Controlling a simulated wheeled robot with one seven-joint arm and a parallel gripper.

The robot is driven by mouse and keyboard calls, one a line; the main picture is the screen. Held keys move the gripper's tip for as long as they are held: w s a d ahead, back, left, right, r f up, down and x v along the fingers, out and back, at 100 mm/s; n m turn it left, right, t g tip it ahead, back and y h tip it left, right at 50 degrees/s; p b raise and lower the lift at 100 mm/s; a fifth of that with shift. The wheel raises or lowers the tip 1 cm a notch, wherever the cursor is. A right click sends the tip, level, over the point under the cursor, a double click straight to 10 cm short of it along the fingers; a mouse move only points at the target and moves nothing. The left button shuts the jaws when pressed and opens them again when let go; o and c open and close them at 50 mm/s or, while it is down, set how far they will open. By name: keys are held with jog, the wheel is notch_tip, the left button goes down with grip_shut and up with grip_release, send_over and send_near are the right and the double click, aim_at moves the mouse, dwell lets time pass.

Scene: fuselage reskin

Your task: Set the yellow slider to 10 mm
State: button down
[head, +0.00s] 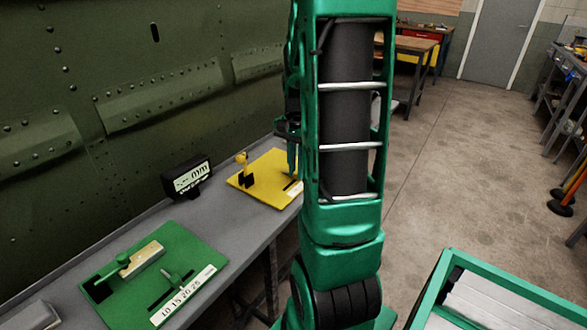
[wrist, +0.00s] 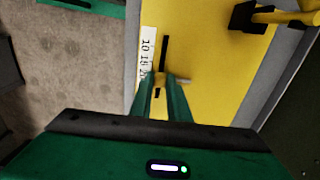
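The yellow board (head: 262,185) lies on the bench in the head view. My gripper (wrist: 161,80) is over the lower end of the visible slot. In the head view my arm hides most of the gripper and slot.
A yellow-knobbed clamp (head: 243,165) stands on the board's far left part. A black display (head: 188,178) stands left of it, reading dashes and mm. A green board (head: 135,265) with its own slider is nearer on the bench. The riveted panel (head: 110,90) rises behind.

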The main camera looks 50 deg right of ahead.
aim_at(285, 188)
jog(key=shift+a, duration=2.7)
jog(key=c, duration=1.7)
grip_release()
jog(key=shift+c, duration=0.2)
jog(key=shift+o, duration=0.3)
jog(key=shift+s, duration=0.1)
jog(key=shift+r, duration=0.35)
notch_tip(285, 188, up, 10)
